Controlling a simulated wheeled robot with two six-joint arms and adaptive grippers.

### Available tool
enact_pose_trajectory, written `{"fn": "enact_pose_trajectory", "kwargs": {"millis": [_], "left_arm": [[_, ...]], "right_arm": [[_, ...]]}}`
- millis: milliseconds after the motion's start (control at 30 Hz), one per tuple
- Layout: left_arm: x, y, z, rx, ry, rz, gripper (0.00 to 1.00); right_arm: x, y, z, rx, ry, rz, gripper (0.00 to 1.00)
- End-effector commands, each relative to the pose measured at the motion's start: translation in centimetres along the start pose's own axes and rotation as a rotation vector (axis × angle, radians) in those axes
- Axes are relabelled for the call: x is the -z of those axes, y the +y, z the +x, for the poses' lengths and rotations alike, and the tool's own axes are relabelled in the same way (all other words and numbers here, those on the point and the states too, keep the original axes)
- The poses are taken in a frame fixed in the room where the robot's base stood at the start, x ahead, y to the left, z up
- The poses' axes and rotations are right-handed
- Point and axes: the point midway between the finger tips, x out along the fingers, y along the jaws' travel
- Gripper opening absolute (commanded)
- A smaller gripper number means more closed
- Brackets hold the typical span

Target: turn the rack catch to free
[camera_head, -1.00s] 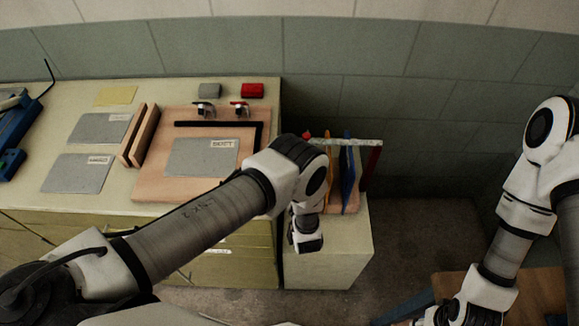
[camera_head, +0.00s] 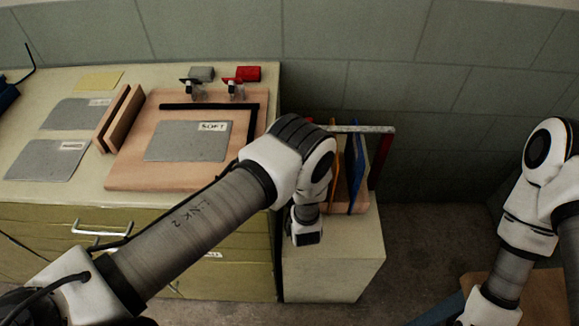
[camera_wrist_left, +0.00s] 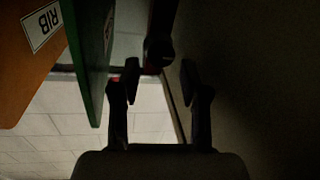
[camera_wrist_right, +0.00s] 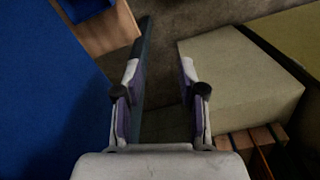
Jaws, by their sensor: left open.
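The rack (camera_head: 362,130) stands on a low pale cabinet (camera_head: 335,262) right of the bench, with several upright boards in it. My left arm covers its left part in the head view, and its catch cannot be made out there. In the left wrist view my left gripper (camera_wrist_left: 159,68) is open and empty. My right gripper (camera_wrist_right: 161,91) is open, away from the rack.
A green board (camera_wrist_left: 92,50) and an orange board marked RIB (camera_wrist_left: 25,75) are close left of my left gripper. On the bench a wooden board (camera_head: 135,178) bears a grey sheet marked SOFT (camera_head: 180,145). A blue surface (camera_wrist_right: 45,110) lies left of my right gripper.

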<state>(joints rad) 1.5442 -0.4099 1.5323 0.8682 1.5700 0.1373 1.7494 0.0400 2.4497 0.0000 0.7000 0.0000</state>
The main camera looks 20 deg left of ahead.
Motion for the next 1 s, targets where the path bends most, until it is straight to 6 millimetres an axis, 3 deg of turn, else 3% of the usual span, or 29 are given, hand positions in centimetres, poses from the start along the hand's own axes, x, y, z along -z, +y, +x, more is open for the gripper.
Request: {"fn": "enact_pose_trajectory", "kwargs": {"millis": [33,67,233,500,533,633,667,1000], "left_arm": [[-0.9,-0.1,0.5,0.0,0.003,0.0,0.45],[-0.8,-0.1,0.8,0.0,0.004,0.0,0.45],[0.1,-0.1,3.0,0.002,0.001,-0.002,0.45],[0.1,0.0,3.3,0.0,-0.001,0.001,0.45],[0.1,0.0,3.3,0.0,-0.001,0.001,0.41],[0.1,0.0,3.3,0.0,0.0,0.001,0.06],[0.1,0.0,3.3,0.0,0.0,0.001,0.0],[0.1,0.0,3.3,0.001,-0.005,-0.023,0.0]], "right_arm": [[0.0,0.0,2.0,0.0,0.0,0.0,0.4],[0.0,0.0,2.4,0.0,0.0,0.0,0.4],[0.1,0.0,1.5,0.0,0.001,0.0,0.4],[0.0,0.0,1.5,0.0,0.0,0.0,0.4],[0.0,0.0,1.5,0.0,0.0,0.0,0.4],[0.0,0.0,1.5,0.0,0.0,0.0,0.4],[0.0,0.0,1.5,0.0,0.0,0.0,0.4],[0.0,0.0,1.4,0.0,0.0,0.0,0.4]]}}
